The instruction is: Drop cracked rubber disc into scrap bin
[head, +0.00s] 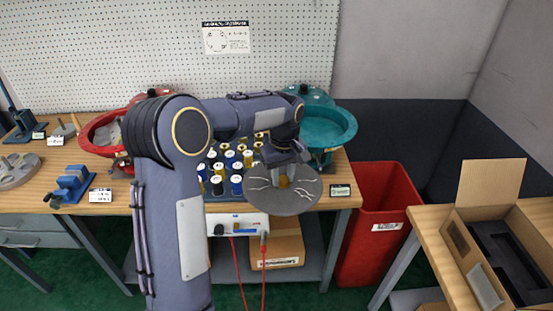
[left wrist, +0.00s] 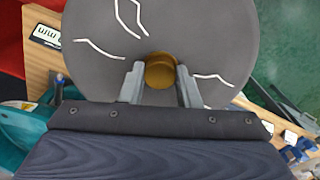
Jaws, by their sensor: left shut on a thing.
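The cracked rubber disc (head: 292,200) is a grey round plate with white crack lines and a brass hub at its middle. My left gripper (head: 283,181) is shut on the disc's hub and holds it over the bench's front edge. In the left wrist view the disc (left wrist: 205,35) fills the top, with the fingers on both sides of the brass hub (left wrist: 160,72). The scrap bin (head: 372,232) is a tall red bin on the floor, right of the bench and of the disc. My right gripper is not in view.
A teal bowl (head: 328,128) stands behind the disc and a red bowl (head: 98,132) at the left. Several capped cylinders (head: 218,186) stand beside the disc. A small display (head: 340,191) sits at the bench's right corner. An open cardboard box (head: 490,185) is right of the bin.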

